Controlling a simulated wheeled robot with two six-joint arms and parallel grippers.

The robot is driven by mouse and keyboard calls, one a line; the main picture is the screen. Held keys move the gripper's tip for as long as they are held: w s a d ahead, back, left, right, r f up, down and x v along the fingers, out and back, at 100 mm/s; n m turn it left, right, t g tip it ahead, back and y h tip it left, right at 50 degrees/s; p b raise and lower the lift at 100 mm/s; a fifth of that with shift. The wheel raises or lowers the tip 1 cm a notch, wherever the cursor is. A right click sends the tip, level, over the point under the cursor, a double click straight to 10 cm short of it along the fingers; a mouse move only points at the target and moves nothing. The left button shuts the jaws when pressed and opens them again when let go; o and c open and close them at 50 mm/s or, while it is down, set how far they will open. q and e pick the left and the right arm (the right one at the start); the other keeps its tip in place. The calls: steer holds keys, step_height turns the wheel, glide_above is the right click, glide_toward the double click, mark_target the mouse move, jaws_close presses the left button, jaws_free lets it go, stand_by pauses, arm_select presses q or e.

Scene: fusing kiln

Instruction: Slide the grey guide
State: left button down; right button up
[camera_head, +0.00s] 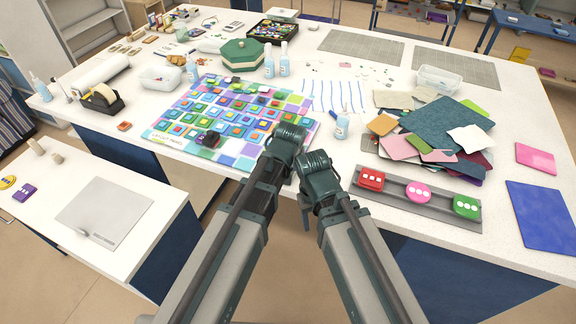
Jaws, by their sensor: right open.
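A long grey channel (394,188) lies near the front edge of the white table at the right and looks like the grey guide. A red block (371,179), a pink round block (418,192) and a green block (466,206) sit in it in a row. My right gripper (316,166) is at the end of the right arm, left of the channel and apart from it. It is open, with nothing seen in it. My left gripper (285,140) is beside it, over the right edge of the patterned board; its fingers cannot be made out.
The patterned board (172,137) holds several coloured tiles. Stacked coloured sheets (447,122) lie behind the channel, and a small bottle (342,126) stands left of them. A blue sheet (543,215) and a pink sheet (536,158) lie at the right. Bare tabletop separates them from the channel.

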arm_select(q)
steer(key=c, duration=0.7)
jaws_free()
steer(key=shift+o, duration=0.2)
steer(key=shift+r, duration=0.15)
arm_select(e)
steer(key=shift+r, duration=0.2)
